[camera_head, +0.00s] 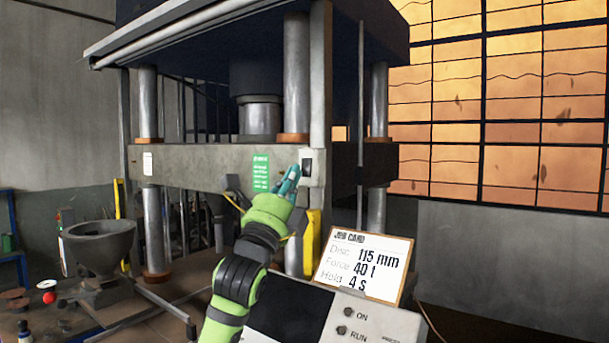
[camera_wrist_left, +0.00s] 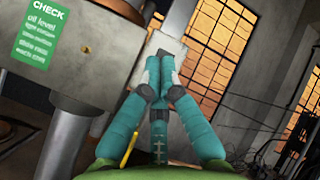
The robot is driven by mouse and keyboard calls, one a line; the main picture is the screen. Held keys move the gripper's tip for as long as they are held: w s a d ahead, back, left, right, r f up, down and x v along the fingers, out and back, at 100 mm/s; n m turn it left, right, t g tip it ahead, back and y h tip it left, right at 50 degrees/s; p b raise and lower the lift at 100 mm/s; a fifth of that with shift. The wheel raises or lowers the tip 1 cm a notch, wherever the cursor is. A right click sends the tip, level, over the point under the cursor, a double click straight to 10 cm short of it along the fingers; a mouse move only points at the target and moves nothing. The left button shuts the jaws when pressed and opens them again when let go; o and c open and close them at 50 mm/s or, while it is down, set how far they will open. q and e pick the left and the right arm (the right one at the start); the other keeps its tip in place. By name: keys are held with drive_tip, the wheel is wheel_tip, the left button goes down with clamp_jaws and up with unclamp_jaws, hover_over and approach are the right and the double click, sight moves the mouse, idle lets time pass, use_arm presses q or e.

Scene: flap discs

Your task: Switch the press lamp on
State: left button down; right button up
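A small light switch plate with a dark rocker (camera_head: 307,166) sits at the right end of the press's grey crossbeam. The pale plate also shows in the left wrist view (camera_wrist_left: 172,46), partly hidden behind my fingertips. My left gripper (camera_head: 290,180) has teal fingers with their tips together, and nothing shows between them. Its tips are just left of and below the rocker in the head view; I cannot tell whether they touch the plate. In the left wrist view the fingertips (camera_wrist_left: 160,66) overlap the plate's lower part. No lit lamp is distinguishable. My right gripper is not in view.
The press beam (camera_head: 200,165) carries a green check card (camera_head: 261,171) beside my left gripper. A job card (camera_head: 363,265) stands on a control box (camera_head: 375,318) at lower right. A grey bowl-shaped machine (camera_head: 98,245) stands left. A yellow part (camera_head: 312,240) hangs below the switch.

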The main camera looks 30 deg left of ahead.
use_arm(q)
drive_tip(key=shift+w, duration=0.1)
idle(0.7)
drive_tip(key=shift+w, duration=0.35)
drive_tip(key=shift+w+d+f, duration=0.1)
drive_tip(key=shift+w, duration=0.2)
idle(0.7)
drive_tip(key=shift+s, duration=0.15)
drive_tip(key=shift+s, duration=0.7)
drive_tip(key=s, duration=0.4)
drive_tip(key=shift+s+a+r, duration=0.3)
drive_tip(key=shift+s+r, duration=0.1)
